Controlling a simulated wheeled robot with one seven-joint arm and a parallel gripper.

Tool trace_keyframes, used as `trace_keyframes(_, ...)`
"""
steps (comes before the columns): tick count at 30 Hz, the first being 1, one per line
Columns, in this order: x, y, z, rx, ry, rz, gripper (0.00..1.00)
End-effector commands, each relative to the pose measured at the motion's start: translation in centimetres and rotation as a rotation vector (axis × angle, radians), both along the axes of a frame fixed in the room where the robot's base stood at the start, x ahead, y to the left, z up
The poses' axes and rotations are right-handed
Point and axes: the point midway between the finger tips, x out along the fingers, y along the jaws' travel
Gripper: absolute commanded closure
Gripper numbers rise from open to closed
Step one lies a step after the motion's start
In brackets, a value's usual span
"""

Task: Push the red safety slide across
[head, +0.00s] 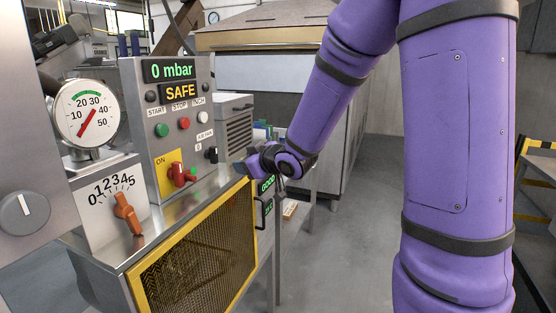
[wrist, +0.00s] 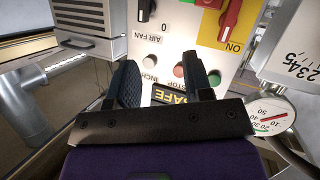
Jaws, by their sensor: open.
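The red safety slide cannot be picked out with certainty. A small red piece (wrist: 208,3) is cut off by the top edge of the wrist view, beside the yellow ON plate (wrist: 212,28). That plate carries a red rotary switch (wrist: 231,16); in the head view the switch (head: 177,173) sits low on the grey panel (head: 180,95), with small red and green bits just right of it. My gripper (wrist: 163,62) is open and empty, its two dark fingers apart and pointing toward the panel. In the head view my gripper (head: 252,168) is right of the panel; its fingers are hard to make out.
The panel has START, STOP and INCH buttons, an AIR FAN knob (head: 212,154) and displays reading 0 mbar and SAFE (head: 180,91). A dial gauge (head: 87,114) and an orange selector (head: 127,213) stand left. A yellow-framed mesh guard (head: 195,262) is below. Open floor lies right.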

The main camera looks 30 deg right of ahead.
Motion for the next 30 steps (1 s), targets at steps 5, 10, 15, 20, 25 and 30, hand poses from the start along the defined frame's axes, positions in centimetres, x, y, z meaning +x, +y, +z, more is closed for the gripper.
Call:
trace_keyframes(5,-1.8,-0.6,1.2,-0.026,0.048,-0.059,0.54)
trace_keyframes(10,-3.6,-1.2,2.1,-0.045,0.099,-0.113,0.54)
trace_keyframes(15,-5.7,-1.6,2.8,-0.059,0.155,-0.166,0.54)
trace_keyframes(20,-7.8,-2.0,3.4,-0.07,0.207,-0.211,0.54)
trace_keyframes(25,-9.9,-2.2,3.7,-0.078,0.259,-0.252,0.54)
trace_keyframes(30,-11.2,-2.3,3.9,-0.081,0.293,-0.275,0.54)
